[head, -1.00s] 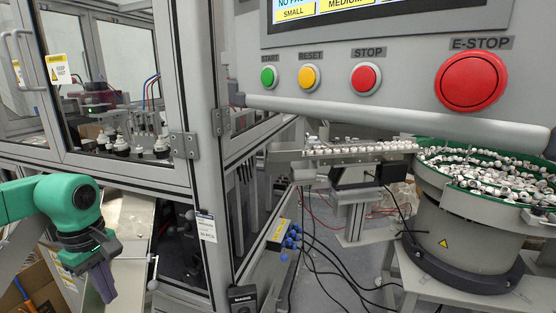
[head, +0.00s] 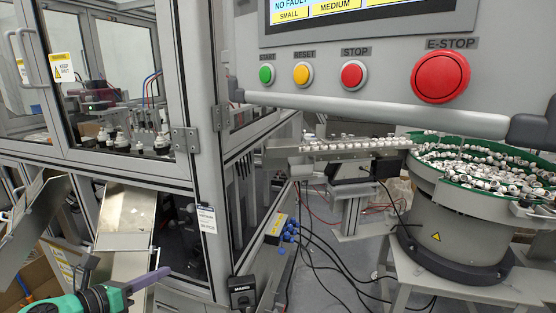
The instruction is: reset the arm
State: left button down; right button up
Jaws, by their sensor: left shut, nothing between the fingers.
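My left gripper (head: 160,273) is at the bottom left of the head view, in front of the machine's metal chutes. Its purple-grey fingers are together, empty, and point right and slightly up. The green wrist of my left arm is cut off by the bottom edge of the view. My right gripper and right arm are not in view.
The framed machine cabinet (head: 207,160) stands just beyond my left gripper. A metal chute (head: 127,216) is behind the fingers. The button panel (head: 392,77) hangs across the upper right. A bowl feeder (head: 447,232) full of caps stands right. Cables lie on the floor at centre.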

pick_arm(q)
jog(key=s+a+f+n+y, duration=0.3)
jog(key=f+n+y, duration=0.2)
jog(key=n, duration=0.7)
jog(key=s+a+f+n+y, duration=0.3)
jog(key=a+f+n+y, duration=0.15)
jog(key=n, duration=0.65)
jog(key=s+d+f+n+g+h, duration=0.2)
jog(key=s+d+f+n+g, duration=0.35)
jog(key=s, duration=0.25)
jog(key=s+d+f+n+g+h, duration=0.1)
jog(key=s+d+f+n+g, duration=0.3)
jog(key=s+d+n, duration=0.3)
jog(key=s+f+g, duration=0.1)
jog(key=s+f, duration=0.1)
jog(key=f, duration=1.1)
jog(key=s+f, duration=0.2)
jog(key=f, duration=1)
jog(key=s+a+f+g, duration=0.1)
jog(key=s+a+f, duration=0.2)
jog(key=s+f, duration=0.9)
jog(key=s, duration=0.3)
jog(key=shift+a+f, duration=0.2)
jog(key=shift+f, duration=0.05)
